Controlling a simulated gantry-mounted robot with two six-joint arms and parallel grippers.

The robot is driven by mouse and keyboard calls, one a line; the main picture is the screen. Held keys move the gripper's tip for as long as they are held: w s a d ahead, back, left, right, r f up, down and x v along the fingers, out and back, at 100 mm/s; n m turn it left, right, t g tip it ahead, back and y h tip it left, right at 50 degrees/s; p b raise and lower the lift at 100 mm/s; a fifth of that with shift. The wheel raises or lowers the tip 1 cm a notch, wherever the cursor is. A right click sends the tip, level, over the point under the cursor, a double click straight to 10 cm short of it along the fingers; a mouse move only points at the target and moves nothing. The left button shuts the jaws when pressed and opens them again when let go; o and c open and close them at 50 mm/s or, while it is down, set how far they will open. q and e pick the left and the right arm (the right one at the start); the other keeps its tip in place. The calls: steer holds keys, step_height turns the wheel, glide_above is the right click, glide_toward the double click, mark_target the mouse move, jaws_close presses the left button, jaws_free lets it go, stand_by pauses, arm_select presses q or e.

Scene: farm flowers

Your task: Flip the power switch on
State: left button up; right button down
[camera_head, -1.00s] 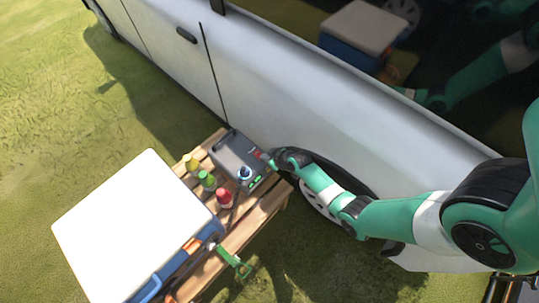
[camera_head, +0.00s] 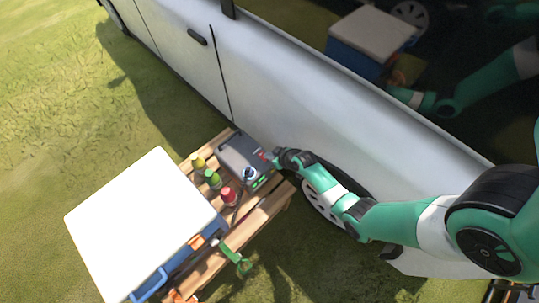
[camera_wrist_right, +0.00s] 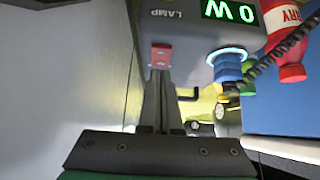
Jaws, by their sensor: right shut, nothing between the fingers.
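The power switch appears to be the small red piece (camera_wrist_right: 161,55) on the grey power station, beside the word LAMP. The power station (camera_head: 238,150) sits at the far end of the wooden pallet table, against the car side. Its green display (camera_wrist_right: 230,10) reads 0 W, and a blue-ringed socket (camera_wrist_right: 228,62) holds a plug with a coiled black cord. My right gripper (camera_head: 271,157) is shut and empty, its tips at the red piece in the wrist view (camera_wrist_right: 161,75). Whether they touch it I cannot tell. My left gripper is not in view.
Yellow, green and red bottles (camera_head: 228,195) stand beside the station. A white-lidded blue cooler (camera_head: 145,220) fills the table's near side, with a green-handled item (camera_head: 236,260) by it. The white car (camera_head: 300,95) closes off the far right side. Grass lies open at left.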

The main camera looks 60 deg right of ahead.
steer(key=p+v, duration=0.7)
steer(key=v, duration=0.5)
steer(key=shift+s, duration=0.15)
steer(key=shift+a, duration=0.1)
